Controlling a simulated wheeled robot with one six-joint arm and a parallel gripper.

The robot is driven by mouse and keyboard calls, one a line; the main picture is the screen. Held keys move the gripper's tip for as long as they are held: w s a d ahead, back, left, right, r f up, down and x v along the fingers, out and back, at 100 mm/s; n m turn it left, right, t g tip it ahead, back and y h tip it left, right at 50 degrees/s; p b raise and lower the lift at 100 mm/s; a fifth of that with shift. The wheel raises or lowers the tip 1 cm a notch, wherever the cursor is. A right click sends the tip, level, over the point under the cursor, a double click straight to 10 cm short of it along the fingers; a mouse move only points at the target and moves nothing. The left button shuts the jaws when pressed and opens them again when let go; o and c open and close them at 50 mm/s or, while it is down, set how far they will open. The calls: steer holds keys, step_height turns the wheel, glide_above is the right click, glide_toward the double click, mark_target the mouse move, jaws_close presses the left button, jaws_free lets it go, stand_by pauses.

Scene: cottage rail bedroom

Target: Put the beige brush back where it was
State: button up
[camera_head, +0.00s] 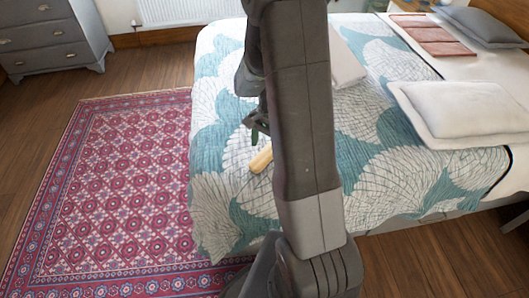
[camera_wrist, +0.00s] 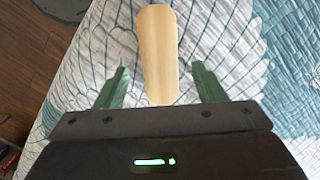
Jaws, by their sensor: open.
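The beige brush (camera_head: 261,160) lies on the bed's patterned cover, just left of my arm in the head view. In the wrist view the beige brush (camera_wrist: 158,55) shows as a smooth, pale wooden shape pointing toward the gripper. My gripper (camera_wrist: 160,85) is open, with its two green fingers apart on either side of the brush's near end. The fingers do not visibly touch it. In the head view my gripper (camera_head: 256,130) is partly hidden by my arm, just above the brush. Part of the brush may be hidden behind the arm.
The bed (camera_head: 215,190) has a teal and white leaf-patterned cover. A red rug (camera_head: 120,190) covers the floor at left. A grey dresser (camera_head: 45,40) stands at the back left.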

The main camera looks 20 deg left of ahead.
mark_target(268, 152)
step_height(268, 152, up, 7)
steer(key=w, duration=0.1)
steer(key=shift+d, duration=0.15)
